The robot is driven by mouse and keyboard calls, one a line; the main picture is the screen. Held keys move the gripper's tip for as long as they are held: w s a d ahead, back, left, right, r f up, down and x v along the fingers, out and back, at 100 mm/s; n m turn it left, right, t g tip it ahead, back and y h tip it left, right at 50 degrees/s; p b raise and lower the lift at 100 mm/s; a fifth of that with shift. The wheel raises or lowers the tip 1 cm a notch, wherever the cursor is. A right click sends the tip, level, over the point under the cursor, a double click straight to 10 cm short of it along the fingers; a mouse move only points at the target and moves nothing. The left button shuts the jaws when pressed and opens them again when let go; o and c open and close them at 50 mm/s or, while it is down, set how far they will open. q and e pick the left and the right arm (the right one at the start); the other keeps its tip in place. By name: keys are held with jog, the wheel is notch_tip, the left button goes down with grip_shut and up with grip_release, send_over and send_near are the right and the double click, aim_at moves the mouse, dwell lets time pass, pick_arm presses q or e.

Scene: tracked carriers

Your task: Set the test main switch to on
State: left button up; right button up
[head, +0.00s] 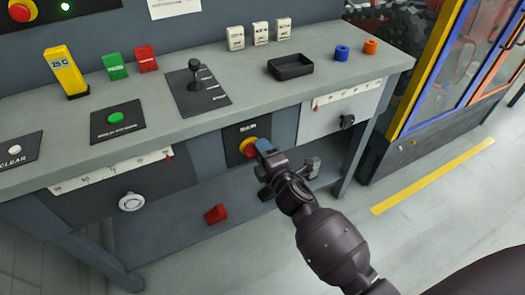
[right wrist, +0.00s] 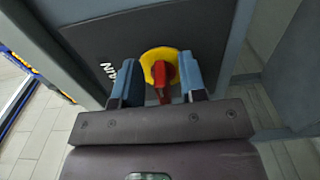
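The main switch (head: 246,149) is a yellow disc with a red handle on a dark plate marked MAIN, on the front of the bench below the top. In the right wrist view the switch's red handle (right wrist: 163,74) lies between my blue fingertips, with a gap on both sides. My right gripper (head: 263,146) is open right in front of the switch and hides part of it; it also shows in the right wrist view (right wrist: 160,84). I cannot tell which marked position the handle is at. My left gripper is not in view.
The bench top (head: 225,118) carries a black lever plate (head: 190,101), a black tray (head: 290,68) and several small blocks. A black knob (head: 347,121) is right of the switch, a white knob (head: 131,201) left. A red pedal-like piece (head: 216,214) is below.

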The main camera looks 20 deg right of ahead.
pick_arm(q)
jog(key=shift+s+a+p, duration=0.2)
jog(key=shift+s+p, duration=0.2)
jog(key=shift+p, duration=0.15)
pick_arm(e)
jog(key=s, duration=1)
jog(key=shift+s+d, duration=0.15)
jog(key=shift+s, duration=0.25)
pick_arm(q)
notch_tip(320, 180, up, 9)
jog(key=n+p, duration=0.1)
jog(key=p, duration=1)
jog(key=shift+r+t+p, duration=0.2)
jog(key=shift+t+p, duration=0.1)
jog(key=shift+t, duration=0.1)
pick_arm(e)
jog(key=s+d+r+m+g, duration=0.1)
jog(key=s+d+m+g, duration=0.1)
jog(key=s+m, duration=0.6)
jog(key=s+d+m+g, duration=0.2)
jog(key=s+m+g, duration=0.3)
jog(key=s, duration=1.4)
jog(key=m, duration=0.4)
jog(key=shift+s+d+r+h, duration=0.15)
jog(key=shift+d+r+h, duration=0.15)
jog(key=shift+r, duration=0.05)
